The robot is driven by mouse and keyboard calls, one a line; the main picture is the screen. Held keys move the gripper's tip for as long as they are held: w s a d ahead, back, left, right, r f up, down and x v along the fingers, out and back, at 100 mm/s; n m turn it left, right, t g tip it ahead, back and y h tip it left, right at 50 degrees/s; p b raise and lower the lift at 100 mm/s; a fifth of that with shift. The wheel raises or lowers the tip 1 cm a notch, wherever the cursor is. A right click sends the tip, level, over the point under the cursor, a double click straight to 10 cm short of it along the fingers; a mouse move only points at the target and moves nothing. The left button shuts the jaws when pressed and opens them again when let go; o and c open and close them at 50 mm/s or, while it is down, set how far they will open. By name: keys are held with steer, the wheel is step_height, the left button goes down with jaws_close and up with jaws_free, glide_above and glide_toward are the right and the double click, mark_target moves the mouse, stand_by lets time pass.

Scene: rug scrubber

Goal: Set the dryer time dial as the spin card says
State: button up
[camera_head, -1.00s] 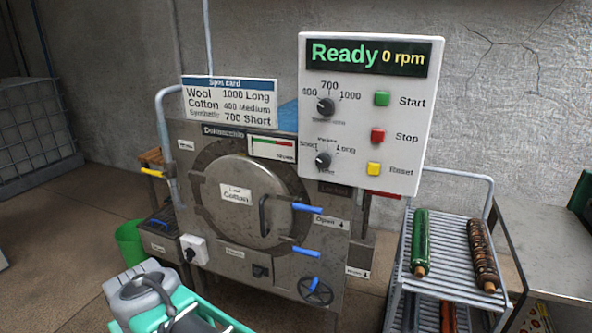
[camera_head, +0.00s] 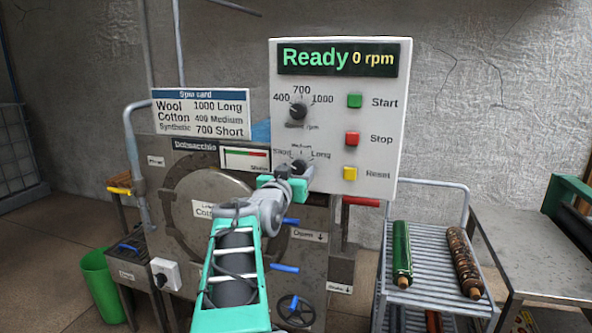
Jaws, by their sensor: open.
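The white control panel (camera_head: 388,110) reads "Ready 0 rpm". The time dial (camera_head: 299,166) is its lower dark knob, marked Short, Medium and Long. My arm partly covers it, and I cannot tell its pointer setting. My gripper (camera_head: 304,180) is open at the time dial; contact is unclear. The rpm dial (camera_head: 298,111) sits above it, marked 400, 700 and 1000. The spin card (camera_head: 200,113) reads Wool 1000 Long, Cotton 400 Medium, Synthetic 700 Short. The load label (camera_head: 203,209) on the round door is partly hidden; earlier it read Cotton.
Right of the dials are the green Start button (camera_head: 355,101), red Stop button (camera_head: 352,138) and yellow Reset button (camera_head: 350,173). Blue handles (camera_head: 285,268) stick out below. A rack (camera_head: 430,240) with rolls stands at the right, and a green bin (camera_head: 101,288) at the left.

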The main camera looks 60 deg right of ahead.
steer(key=shift+d, duration=0.2)
steer(key=shift+c, duration=0.5)
steer(key=shift+w, duration=0.1)
jaws_close()
